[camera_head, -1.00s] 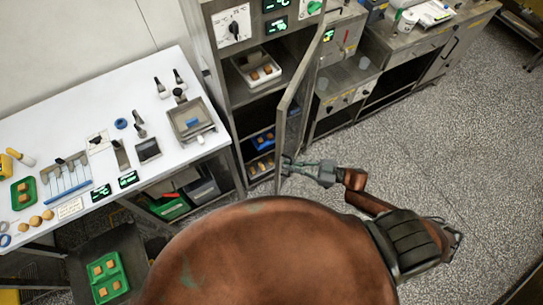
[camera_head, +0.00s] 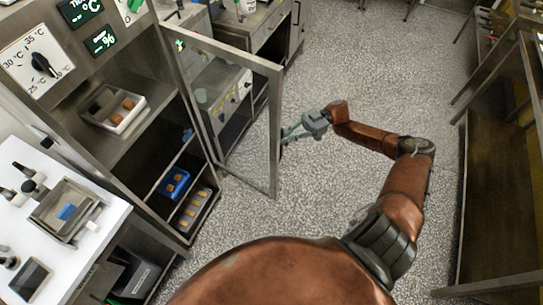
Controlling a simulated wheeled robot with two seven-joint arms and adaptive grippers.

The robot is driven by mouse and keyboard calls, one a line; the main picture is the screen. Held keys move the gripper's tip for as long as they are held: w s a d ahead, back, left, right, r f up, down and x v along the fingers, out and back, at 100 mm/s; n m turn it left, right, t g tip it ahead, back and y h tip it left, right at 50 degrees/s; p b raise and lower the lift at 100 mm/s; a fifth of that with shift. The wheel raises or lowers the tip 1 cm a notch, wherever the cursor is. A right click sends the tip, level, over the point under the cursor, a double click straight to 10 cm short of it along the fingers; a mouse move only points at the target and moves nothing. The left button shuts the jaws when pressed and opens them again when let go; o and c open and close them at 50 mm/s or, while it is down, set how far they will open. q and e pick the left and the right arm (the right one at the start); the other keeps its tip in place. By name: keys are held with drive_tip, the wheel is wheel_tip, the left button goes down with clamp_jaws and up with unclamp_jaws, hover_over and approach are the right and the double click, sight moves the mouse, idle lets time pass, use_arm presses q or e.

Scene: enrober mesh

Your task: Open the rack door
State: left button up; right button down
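The rack (camera_head: 137,150) stands at the left, a tall metal cabinet with its front open. Its door (camera_head: 277,105), a metal frame around a clear pane, stands swung well out into the aisle, so the shelves inside show. My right gripper (camera_head: 286,139) is at the door's free edge, on the outer side, with its fingertips at or against the frame. The fingertips and any handle there are too small and partly hidden, so I cannot tell whether it is shut on anything. My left gripper is not in view.
The rack holds a white tray (camera_head: 112,108), a blue tray (camera_head: 173,183) and another tray of brown pieces below. A white worktable (camera_head: 30,225) is at lower left. Metal counters stand behind the door; a metal rack is at right. The floor (camera_head: 325,190) between is clear.

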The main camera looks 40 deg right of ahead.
drive_tip(key=shift+w+d+f+b, duration=0.1)
drive_tip(key=shift+w+d+b, duration=0.35)
drive_tip(key=shift+d, duration=0.25)
drive_tip(key=shift+w+d+b, duration=0.3)
drive_tip(key=shift+d+b, duration=0.15)
drive_tip(key=shift+d, duration=0.2)
drive_tip(key=shift+w+d+f+b, duration=0.1)
drive_tip(key=shift+w+d+b, duration=0.35)
drive_tip(key=shift+d, duration=0.25)
drive_tip(key=c, duration=2.2)
unclamp_jaws()
drive_tip(key=shift+s+r, duration=0.1)
drive_tip(key=shift+o, duration=0.6)
drive_tip(key=d, duration=0.7)
drive_tip(key=shift+s+d, duration=0.2)
drive_tip(key=shift+s, duration=0.15)
